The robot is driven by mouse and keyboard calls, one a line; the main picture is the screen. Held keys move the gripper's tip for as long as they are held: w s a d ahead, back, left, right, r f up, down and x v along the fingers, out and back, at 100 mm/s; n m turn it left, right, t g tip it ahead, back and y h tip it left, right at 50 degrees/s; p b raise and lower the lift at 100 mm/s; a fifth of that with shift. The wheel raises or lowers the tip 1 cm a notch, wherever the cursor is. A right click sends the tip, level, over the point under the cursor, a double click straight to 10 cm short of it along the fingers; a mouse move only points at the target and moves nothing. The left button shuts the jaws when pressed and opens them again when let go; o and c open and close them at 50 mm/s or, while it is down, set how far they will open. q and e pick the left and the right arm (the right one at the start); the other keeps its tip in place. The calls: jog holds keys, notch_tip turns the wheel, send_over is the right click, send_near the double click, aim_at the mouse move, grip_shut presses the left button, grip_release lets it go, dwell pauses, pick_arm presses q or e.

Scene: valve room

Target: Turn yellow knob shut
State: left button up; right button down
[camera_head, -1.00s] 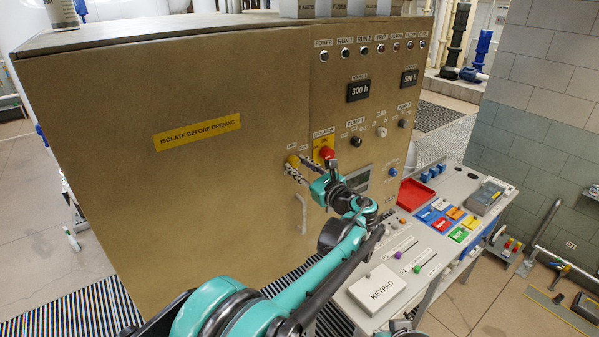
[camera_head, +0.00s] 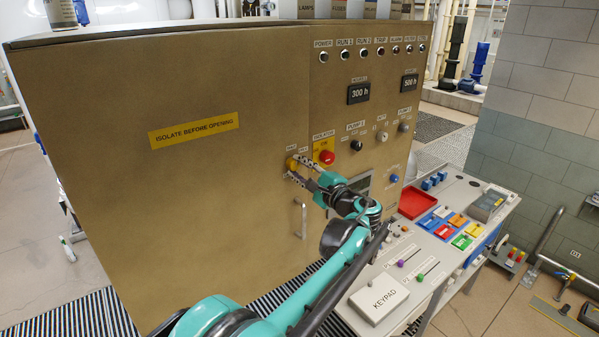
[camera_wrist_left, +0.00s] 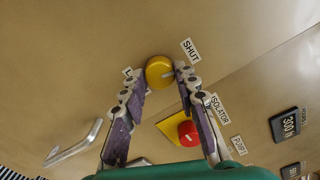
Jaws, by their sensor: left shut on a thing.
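The yellow knob (camera_head: 291,163) is on the brown cabinet front, left of the red isolator button (camera_head: 327,157). In the left wrist view the round knob (camera_wrist_left: 160,72) has a grey pointer mark toward its right side, near the SHUT label (camera_wrist_left: 190,50). A second label (camera_wrist_left: 128,72) at its left is mostly hidden by a finger. My left gripper (camera_head: 294,171) is shut on the knob. In the left wrist view its fingertips (camera_wrist_left: 157,76) stand on either side of the knob. My right gripper is out of view.
A metal door handle (camera_head: 302,218) sits just below the knob. The yellow-backed isolator button (camera_wrist_left: 188,133) is close beside the right finger.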

pick_arm(q)
jog(key=shift+n, duration=1.3)
jog(key=o, duration=1.2)
jog(key=shift+c, duration=0.2)
jog(key=v, duration=1.2)
jog(key=shift+f, duration=0.1)
